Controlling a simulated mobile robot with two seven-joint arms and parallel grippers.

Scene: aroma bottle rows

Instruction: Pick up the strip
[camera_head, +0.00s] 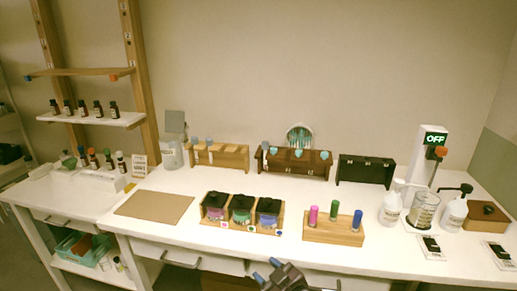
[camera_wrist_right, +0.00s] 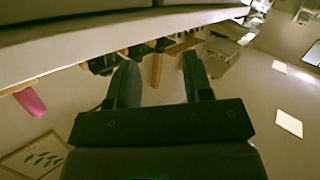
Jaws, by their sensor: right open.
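My right gripper (camera_head: 268,271) shows at the bottom middle of the head view, in front of the counter's front edge. It is open and nothing shows between its fingers. In the right wrist view its two dark fingers (camera_wrist_right: 160,78) stand apart, below the counter edge. No strip can be made out with certainty. A fan of thin pale and teal pieces (camera_head: 300,133) stands at the back behind a dark wooden rack (camera_head: 293,172). A light wooden rack (camera_head: 235,160) with pale upright pieces stands left of it. My left gripper is not in view.
The white counter (camera_head: 150,238) holds a brown mat (camera_head: 153,207), a tray of three dark-lidded jars (camera_head: 241,212), a wooden block (camera_head: 333,235) with coloured vials, a black rack (camera_head: 365,171) and pump bottles (camera_head: 454,211). Drawers lie under the front edge.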

